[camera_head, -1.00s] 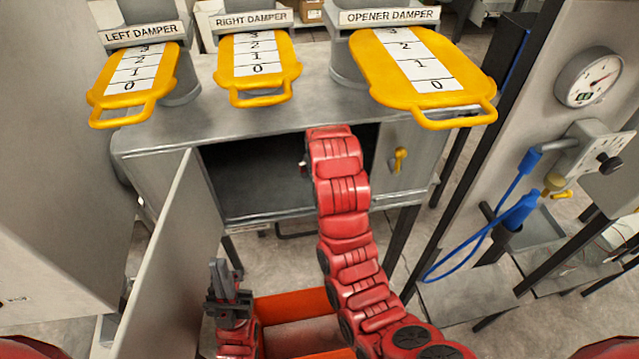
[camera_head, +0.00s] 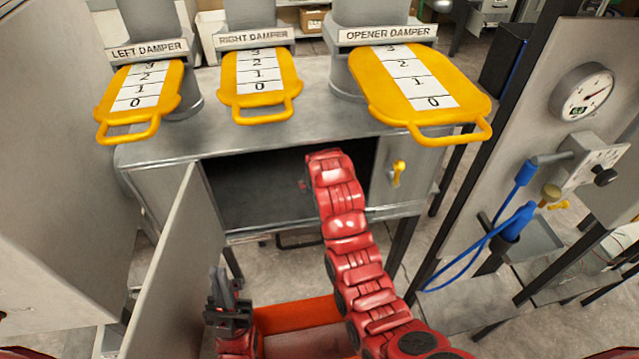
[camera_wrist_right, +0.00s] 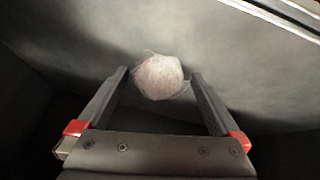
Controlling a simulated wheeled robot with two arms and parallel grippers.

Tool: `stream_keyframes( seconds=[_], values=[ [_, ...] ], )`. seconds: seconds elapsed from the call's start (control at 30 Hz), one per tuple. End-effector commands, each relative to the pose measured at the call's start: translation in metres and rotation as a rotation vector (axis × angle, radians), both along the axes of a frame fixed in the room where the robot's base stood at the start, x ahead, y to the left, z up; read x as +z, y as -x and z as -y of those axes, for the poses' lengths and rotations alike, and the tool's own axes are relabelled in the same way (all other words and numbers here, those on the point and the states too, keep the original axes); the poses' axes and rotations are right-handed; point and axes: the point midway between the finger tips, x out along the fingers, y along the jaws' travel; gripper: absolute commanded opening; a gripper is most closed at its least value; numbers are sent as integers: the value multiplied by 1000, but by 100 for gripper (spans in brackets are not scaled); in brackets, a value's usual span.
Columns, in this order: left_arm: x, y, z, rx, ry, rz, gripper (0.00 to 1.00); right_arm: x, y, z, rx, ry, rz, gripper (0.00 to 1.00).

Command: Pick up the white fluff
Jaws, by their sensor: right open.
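The white fluff (camera_wrist_right: 160,77) is a small pale ball in the right wrist view, on a grey metal surface. My right gripper (camera_wrist_right: 160,85) is open, with one finger on each side of the fluff; I cannot tell whether they touch it. In the head view the red right arm reaches into the dark opening of the metal cabinet (camera_head: 160,150), and its gripper is hidden there. My left gripper (camera_head: 229,290) is low at the left, by the open door, pointing up. Its jaw state is unclear.
The cabinet's open door (camera_head: 165,270) stands at the left. Yellow damper handles (camera_head: 265,85) stick out above the opening. An orange-red bin (camera_head: 295,315) sits below. At the right are a gauge (camera_head: 583,92) and blue hoses (camera_head: 490,235).

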Motion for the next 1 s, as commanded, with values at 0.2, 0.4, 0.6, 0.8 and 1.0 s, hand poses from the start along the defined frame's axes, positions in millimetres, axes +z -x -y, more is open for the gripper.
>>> stream_keyframes(
  seconds=[0.2, 0.4, 0.6, 0.8, 1.0],
  values=[
    [0, 0, 0, 0, 0, 0, 0, 0, 0, 0, 0, 0, 0, 66],
    [0, 0, 0, 0, 0, 0, 0, 0, 0, 0, 0, 0, -1, 34],
    [-1, 0, 0, 0, 0, 0, 0, 0, 0, 0, 0, 0, -1, 34],
    [-11, 0, 0, 0, 0, 0, 0, 0, 0, 0, 0, 0, 0, 34],
    [-22, 0, 0, 0, 0, 0, 0, 3, 13, 1, 0, 1, 0, 34]
  ],
)
